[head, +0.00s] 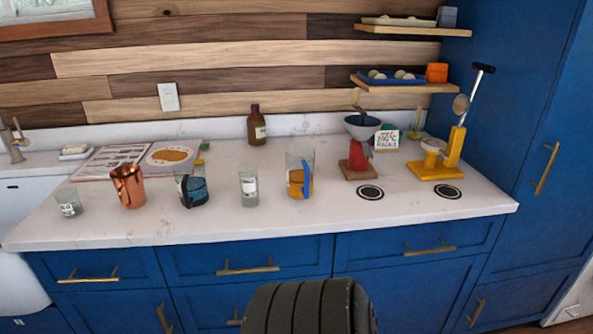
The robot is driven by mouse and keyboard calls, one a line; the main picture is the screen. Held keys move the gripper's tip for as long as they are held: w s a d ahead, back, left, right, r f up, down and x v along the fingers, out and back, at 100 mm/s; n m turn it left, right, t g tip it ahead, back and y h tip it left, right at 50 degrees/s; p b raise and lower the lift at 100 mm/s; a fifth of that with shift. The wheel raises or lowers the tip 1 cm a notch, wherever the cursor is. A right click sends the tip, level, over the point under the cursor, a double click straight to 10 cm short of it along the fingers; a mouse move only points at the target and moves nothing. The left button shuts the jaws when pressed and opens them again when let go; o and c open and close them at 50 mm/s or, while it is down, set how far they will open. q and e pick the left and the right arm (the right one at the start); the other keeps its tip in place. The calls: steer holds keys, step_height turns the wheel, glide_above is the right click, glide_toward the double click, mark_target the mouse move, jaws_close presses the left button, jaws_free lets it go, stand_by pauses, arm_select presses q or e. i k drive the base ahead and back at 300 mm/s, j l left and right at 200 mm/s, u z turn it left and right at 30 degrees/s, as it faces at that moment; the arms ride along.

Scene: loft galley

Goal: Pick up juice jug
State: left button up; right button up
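The juice jug (293,180) looks to be the clear upright vessel with orange liquid in its lower part and a blue handle or strip on its right side. It stands on the white counter (330,217), right of a clear glass (249,187) with a pale label. Another clear vessel with a dark blue band (192,188) stands farther left. Neither of my grippers shows in the head view, and nothing touches the jug.
A copper cup (129,187) and a small glass (68,203) stand at left. A brown bottle (256,128) is behind. A red stand with a funnel (360,150) and a yellow press (447,160) stand at right. The counter front is mostly clear.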

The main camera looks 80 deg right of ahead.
mark_target(299, 158)
steer(key=z, duration=2.3)
steer(key=i+j+z, duration=0.15)
steer(key=j, duration=0.3)
steer(key=i+j+z, duration=0.2)
steer(key=j, duration=0.25)
steer(key=i+j+z, duration=0.15)
steer(key=j, duration=0.3)
steer(key=j+z, duration=0.15)
steer(key=j, duration=0.35)
